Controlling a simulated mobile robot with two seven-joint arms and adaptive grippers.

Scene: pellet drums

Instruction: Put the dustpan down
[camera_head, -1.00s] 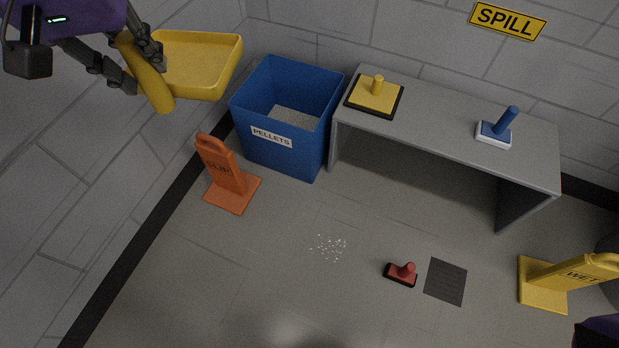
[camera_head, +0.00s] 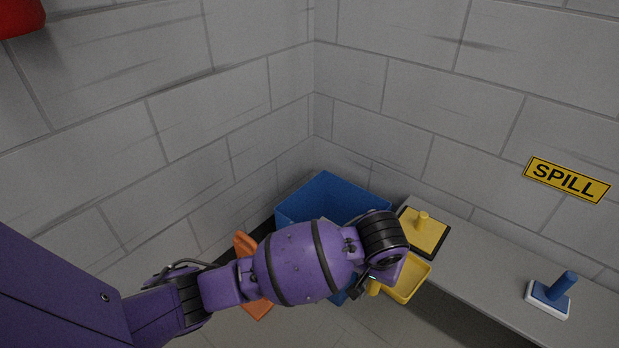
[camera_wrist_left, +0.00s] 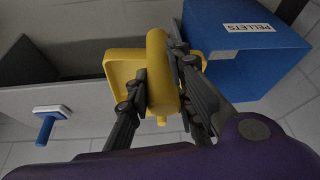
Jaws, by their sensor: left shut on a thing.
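The yellow dustpan (camera_head: 408,278) shows in the head view beyond my left wrist, just in front of the grey bench. In the left wrist view my left gripper (camera_wrist_left: 160,88) is shut on the thick yellow handle of the dustpan (camera_wrist_left: 122,62), and the pan extends beyond the fingers. In the head view my left forearm and wrist cover the gripper's fingers and part of the pan. Whether the pan touches anything cannot be told. My right gripper is in neither current view.
The blue pellets bin (camera_head: 330,192) stands in the corner, partly behind my arm. The grey bench (camera_head: 480,262) carries a yellow-handled block (camera_head: 424,230) and a blue-handled brush (camera_head: 550,294). An orange sign (camera_head: 246,244) stands by the left wall, mostly hidden by my arm.

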